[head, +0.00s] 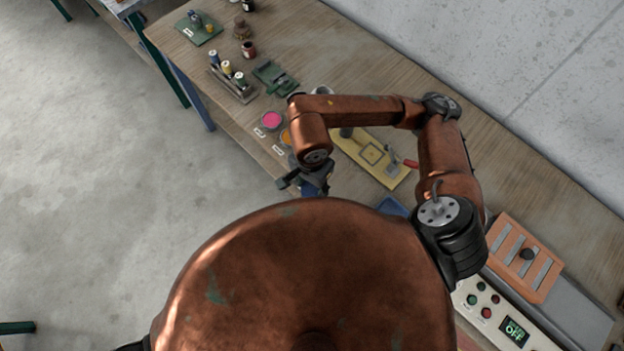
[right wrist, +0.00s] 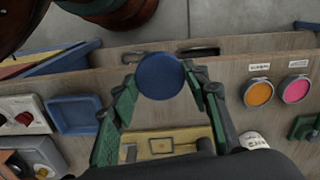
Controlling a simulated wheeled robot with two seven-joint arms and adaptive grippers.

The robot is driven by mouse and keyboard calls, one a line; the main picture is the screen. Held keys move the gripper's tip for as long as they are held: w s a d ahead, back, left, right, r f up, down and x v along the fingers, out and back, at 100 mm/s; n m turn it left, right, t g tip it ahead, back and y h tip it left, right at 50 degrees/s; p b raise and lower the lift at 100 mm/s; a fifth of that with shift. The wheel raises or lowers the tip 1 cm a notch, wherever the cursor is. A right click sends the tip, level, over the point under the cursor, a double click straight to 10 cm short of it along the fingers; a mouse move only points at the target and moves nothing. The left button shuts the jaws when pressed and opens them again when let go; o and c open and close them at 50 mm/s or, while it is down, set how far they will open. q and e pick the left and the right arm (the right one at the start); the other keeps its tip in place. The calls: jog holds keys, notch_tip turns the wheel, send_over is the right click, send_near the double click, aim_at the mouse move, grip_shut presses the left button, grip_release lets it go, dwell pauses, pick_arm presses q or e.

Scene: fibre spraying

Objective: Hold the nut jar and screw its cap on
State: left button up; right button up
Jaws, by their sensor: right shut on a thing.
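My right gripper (head: 306,184) is over the near edge of the workbench in the head view. In the right wrist view its green fingers (right wrist: 160,92) are shut on a round, smooth blue cap (right wrist: 162,76), whose flat face is toward the camera. The hold is above the bench, near its edge. In the head view the cap is only a small blue patch by the fingers, mostly hidden by the gripper and arm. I cannot tell whether a jar is beneath the cap. No nut jar can be made out for sure. My left gripper is out of view.
A yellow fixture board (head: 372,158) lies by the gripper. Pink (head: 271,119) and orange (right wrist: 259,93) dishes sit nearby. A blue tray (right wrist: 76,115) stands on the other side. An orange slotted block (head: 525,256) and a control panel (head: 490,309) are at right.

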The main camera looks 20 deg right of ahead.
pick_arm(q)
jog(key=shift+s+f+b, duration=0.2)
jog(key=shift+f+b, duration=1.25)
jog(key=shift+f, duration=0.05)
pick_arm(e)
jog(key=w+d+n, duration=0.8)
jog(key=w+n, duration=0.3)
jog(key=w, duration=0.1)
jog(key=shift+n, duration=0.3)
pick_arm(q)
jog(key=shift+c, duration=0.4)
pick_arm(e)
jog(key=shift+d+f, duration=0.1)
